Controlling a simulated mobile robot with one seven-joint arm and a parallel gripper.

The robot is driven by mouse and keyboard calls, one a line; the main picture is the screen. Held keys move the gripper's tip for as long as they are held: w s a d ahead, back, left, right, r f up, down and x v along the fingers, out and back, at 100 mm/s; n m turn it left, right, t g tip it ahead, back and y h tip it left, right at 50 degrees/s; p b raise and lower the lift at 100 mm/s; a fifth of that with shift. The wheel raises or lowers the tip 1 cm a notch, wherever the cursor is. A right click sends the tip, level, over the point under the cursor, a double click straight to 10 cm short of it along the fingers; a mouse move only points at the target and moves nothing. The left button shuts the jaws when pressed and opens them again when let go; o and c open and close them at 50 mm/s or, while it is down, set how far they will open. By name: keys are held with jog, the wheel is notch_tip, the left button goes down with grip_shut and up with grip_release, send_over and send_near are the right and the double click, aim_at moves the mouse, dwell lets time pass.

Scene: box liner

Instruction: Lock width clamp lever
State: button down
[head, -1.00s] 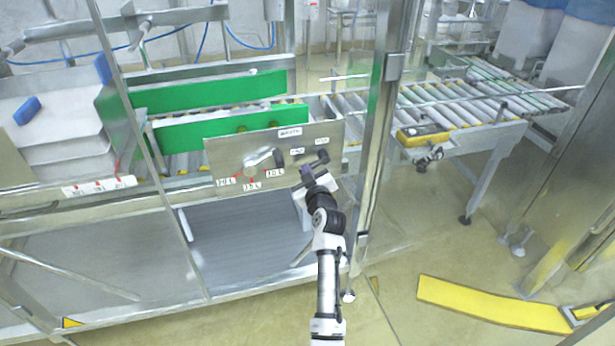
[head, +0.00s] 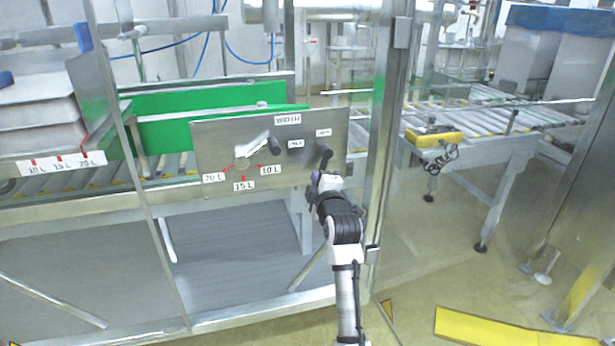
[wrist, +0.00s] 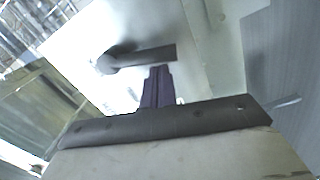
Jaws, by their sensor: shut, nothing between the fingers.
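The clamp lever (head: 325,158) is a short black handle on the right part of the steel panel (head: 215,150), below a small label. In the head view it slants steeply, its lower end close to my gripper (head: 314,184). My gripper is shut and empty, with its dark purple fingers just below the lever. In the wrist view the dark lever (wrist: 145,57) runs sideways from its round pivot at left, and my shut fingertips (wrist: 158,70) are right beside its bar. I cannot tell whether they touch it.
A steel frame post (head: 385,130) stands close right of the panel. Green guide plates (head: 200,97) and a roller conveyor (head: 480,118) lie behind.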

jog(key=b, duration=0.1)
jog(key=d+n+b, duration=0.1)
jog(key=shift+w+d+f+n+b, duration=0.2)
jog(key=shift+f+n+b, duration=0.1)
jog(key=shift+f, duration=0.1)
jog(key=shift+d, duration=0.1)
dwell(0.5)
